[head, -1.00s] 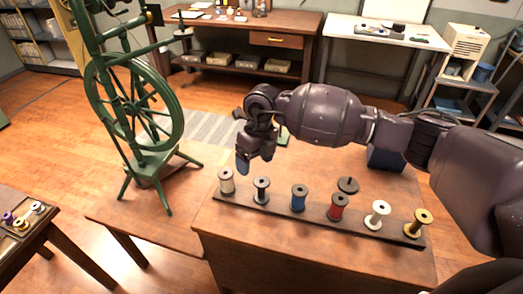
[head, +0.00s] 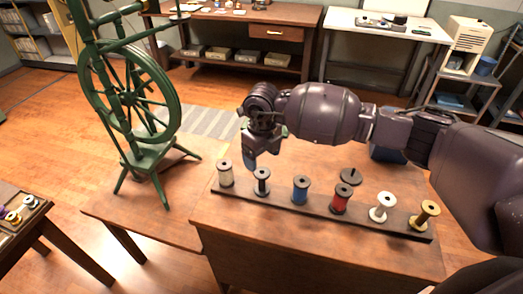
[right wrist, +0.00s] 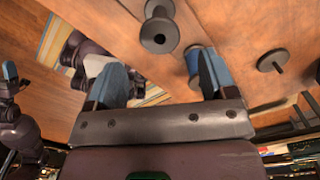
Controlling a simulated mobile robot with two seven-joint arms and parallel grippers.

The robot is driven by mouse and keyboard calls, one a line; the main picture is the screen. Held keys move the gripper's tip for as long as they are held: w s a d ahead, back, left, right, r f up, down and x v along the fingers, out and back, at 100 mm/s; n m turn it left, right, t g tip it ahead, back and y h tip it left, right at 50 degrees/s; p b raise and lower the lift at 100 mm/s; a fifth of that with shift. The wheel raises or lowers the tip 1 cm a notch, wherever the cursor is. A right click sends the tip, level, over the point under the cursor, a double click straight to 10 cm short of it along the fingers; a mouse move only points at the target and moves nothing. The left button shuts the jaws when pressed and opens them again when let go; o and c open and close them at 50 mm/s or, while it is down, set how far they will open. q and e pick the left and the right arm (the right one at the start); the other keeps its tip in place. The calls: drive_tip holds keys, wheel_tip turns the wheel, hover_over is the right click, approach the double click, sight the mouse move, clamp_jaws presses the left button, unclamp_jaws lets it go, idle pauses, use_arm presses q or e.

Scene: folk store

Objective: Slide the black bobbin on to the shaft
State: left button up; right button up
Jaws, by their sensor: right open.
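The black bobbin (head: 262,183) stands upright on the dark rack, second from the left, between a cream and a blue bobbin. My right gripper (head: 250,162) is above and just behind it, pointing down. In the right wrist view, the right gripper (right wrist: 160,68) is open and empty. The black bobbin (right wrist: 160,34) lies ahead of the gap between its fingers, its holed end facing the camera. A dark disc with an upright shaft (head: 350,177) stands behind the red bobbin; it also shows in the right wrist view (right wrist: 272,62). A blue-tipped gripper, apparently my left one, shows partly at that view's left edge (right wrist: 10,75).
The rack (head: 326,217) also holds the cream (head: 225,174), blue (head: 300,190), red (head: 341,199), white (head: 382,207) and yellow (head: 426,215) bobbins. A green spinning wheel (head: 145,155) stands to the left. The table front (head: 300,240) is clear.

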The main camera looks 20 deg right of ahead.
sight(262, 169)
wheel_tip(262, 169, down, 5)
drive_tip(key=shift+r+b, duration=0.1)
drive_tip(key=shift+b, duration=0.85)
drive_tip(key=shift+f, duration=0.25)
use_arm(q)
wheel_tip(262, 169, down, 3)
drive_tip(key=shift+d+r, duration=0.1)
drive_tip(key=shift+r, duration=0.1)
use_arm(e)
drive_tip(key=shift+c, duration=0.3)
